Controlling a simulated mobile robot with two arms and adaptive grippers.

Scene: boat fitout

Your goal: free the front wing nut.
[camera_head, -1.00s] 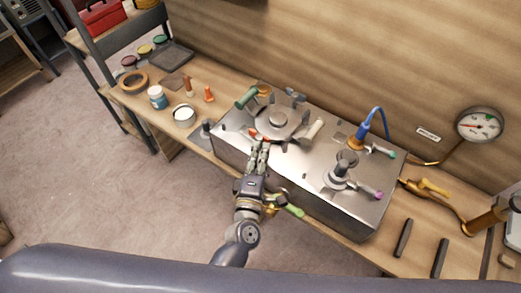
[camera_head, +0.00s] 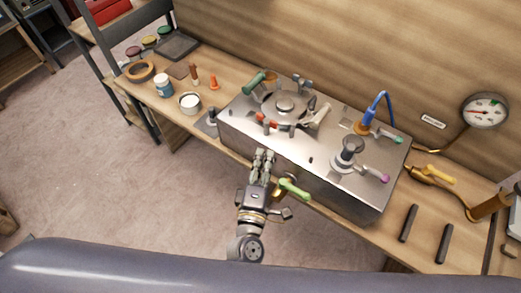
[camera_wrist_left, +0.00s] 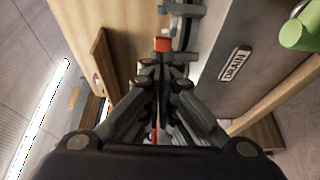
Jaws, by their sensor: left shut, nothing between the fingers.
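The steel tank (camera_head: 315,160) carries a round lid (camera_head: 285,103) with several clamp fittings around it. A red-orange-tipped fitting (camera_head: 266,120) at the lid's front edge looks like the front wing nut; its seating is too small to make out. In the left wrist view its red-orange end (camera_wrist_left: 162,44) shows just beyond the fingertips. My left gripper (camera_head: 264,153) is shut and empty at the tank's front edge, apart from the fitting. Its fingers (camera_wrist_left: 163,66) are together in the wrist view. My right gripper is not in view.
A green-handled drain valve (camera_head: 294,188) sticks out of the tank front, right of my left gripper. A grey wing nut (camera_head: 301,80), green handle (camera_head: 254,82) and cream handle (camera_head: 320,117) surround the lid. A white jar (camera_head: 190,102) stands left of the tank.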

